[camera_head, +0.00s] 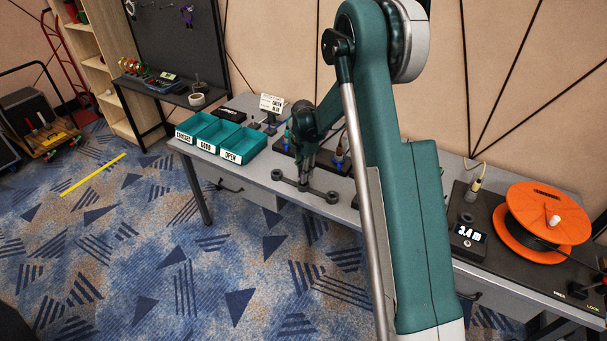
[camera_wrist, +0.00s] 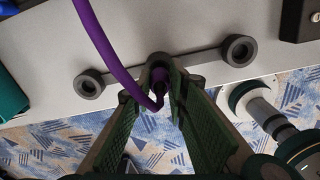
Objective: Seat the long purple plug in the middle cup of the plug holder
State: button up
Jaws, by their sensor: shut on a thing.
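The plug holder is a dark bar with three round cups, seen in the wrist view with its left cup (camera_wrist: 88,84), middle cup (camera_wrist: 160,62) and right cup (camera_wrist: 238,50). My gripper (camera_wrist: 156,88) is shut on the long purple plug (camera_wrist: 160,74), its green-padded fingers on either side of it. The plug lines up with the middle cup; how deep it sits is hidden. Its purple cable (camera_wrist: 105,45) loops up to the left. In the head view my gripper (camera_head: 304,183) points down over the middle of the holder (camera_head: 318,190); the plug is not clear there.
Teal trays (camera_head: 240,147) stand left on the grey table. Dark blocks with coloured plugs (camera_head: 339,156) stand behind my gripper. An orange reel (camera_head: 541,214) and a display box (camera_head: 468,236) are at right. The holder lies near the table's front edge.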

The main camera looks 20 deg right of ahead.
jog(key=shift+f+b, duration=0.5)
jog(key=shift+f, duration=0.15)
dwell(0.7)
dwell(0.3)
jog(key=o, duration=1)
jog(key=shift+r, duration=0.15)
jog(key=shift+r, duration=5.85)
